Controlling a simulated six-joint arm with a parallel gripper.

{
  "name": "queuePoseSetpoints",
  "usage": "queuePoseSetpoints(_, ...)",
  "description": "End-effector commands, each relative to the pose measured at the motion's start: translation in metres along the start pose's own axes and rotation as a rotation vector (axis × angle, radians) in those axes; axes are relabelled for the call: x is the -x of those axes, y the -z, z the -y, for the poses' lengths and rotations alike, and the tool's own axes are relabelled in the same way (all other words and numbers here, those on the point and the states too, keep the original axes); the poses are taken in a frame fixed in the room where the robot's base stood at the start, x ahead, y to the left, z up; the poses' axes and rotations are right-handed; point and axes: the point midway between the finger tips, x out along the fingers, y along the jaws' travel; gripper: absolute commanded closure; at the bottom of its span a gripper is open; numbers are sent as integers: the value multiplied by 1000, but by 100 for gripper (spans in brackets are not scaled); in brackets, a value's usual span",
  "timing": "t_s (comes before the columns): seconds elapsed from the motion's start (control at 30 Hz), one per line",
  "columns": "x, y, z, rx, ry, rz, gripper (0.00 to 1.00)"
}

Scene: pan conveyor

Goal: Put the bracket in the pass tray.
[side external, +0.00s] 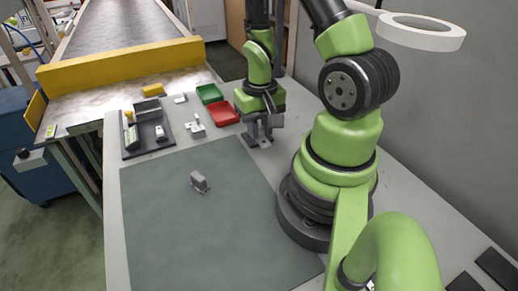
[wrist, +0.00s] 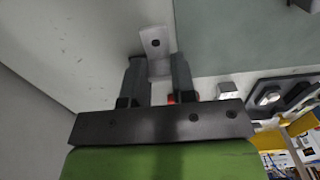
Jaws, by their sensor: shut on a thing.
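My gripper (side external: 259,133) is shut on the bracket, low over the bare table to the right of the red tray. In the wrist view the bracket (wrist: 156,42) is a light grey plate with a dark hole, with its near part between the fingers of my gripper (wrist: 157,75). In the side view the bracket is small and partly hidden by the fingers; I cannot tell whether it touches the table. A green tray (side external: 209,93) and a red tray (side external: 222,113) lie left of my gripper, both apparently empty. No label shows which is the pass tray.
A grey block (side external: 199,181) stands on the dark green mat (side external: 215,230). A small grey fixture (side external: 195,126) and a dark organiser (side external: 150,128) with parts sit left of the trays. A yellow-edged conveyor (side external: 120,65) is behind. A ring lamp (side external: 420,38) overhangs at right.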

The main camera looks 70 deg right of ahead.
Motion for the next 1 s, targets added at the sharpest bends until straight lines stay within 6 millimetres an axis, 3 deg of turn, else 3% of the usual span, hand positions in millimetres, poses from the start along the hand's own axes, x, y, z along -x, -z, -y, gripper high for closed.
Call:
queuePoseSetpoints(0.53,-51,0,0,2,0,2,100)
queuePoseSetpoints(0.97,-57,0,0,2,0,0,100)
queuePoseSetpoints(1.0,-57,0,0,1,0,-1,69)
